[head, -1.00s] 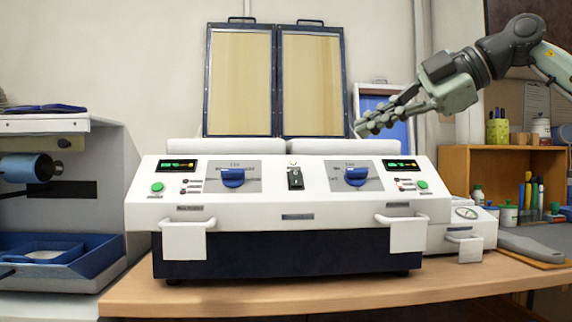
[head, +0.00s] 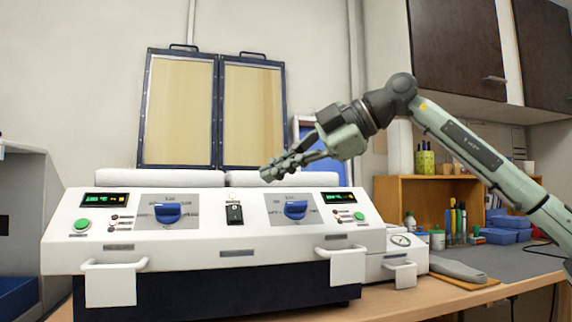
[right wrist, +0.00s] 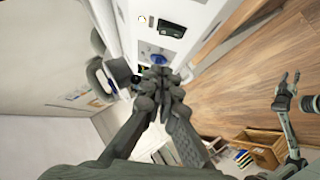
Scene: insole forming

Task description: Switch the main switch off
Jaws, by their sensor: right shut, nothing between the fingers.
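The main switch (head: 234,213) is a black rocker on a dark plate in the middle of the white machine's front panel (head: 190,235). It also shows near the top of the right wrist view (right wrist: 172,28). My right gripper (head: 270,173) is shut and empty, above and to the right of the switch, clear of the panel. In the right wrist view its closed fingers (right wrist: 158,80) point towards the panel, with a blue knob just beyond. A small grey gripper (right wrist: 285,90), seemingly my left, shows far off at the right; its jaw state is unclear.
Blue knobs (head: 167,212) (head: 295,209) flank the switch, with green buttons (head: 82,225) further out. Two white handles (head: 112,265) jut from the front. Framed panels (head: 180,110) stand behind. An orange shelf (head: 385,195) with bottles stands at right.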

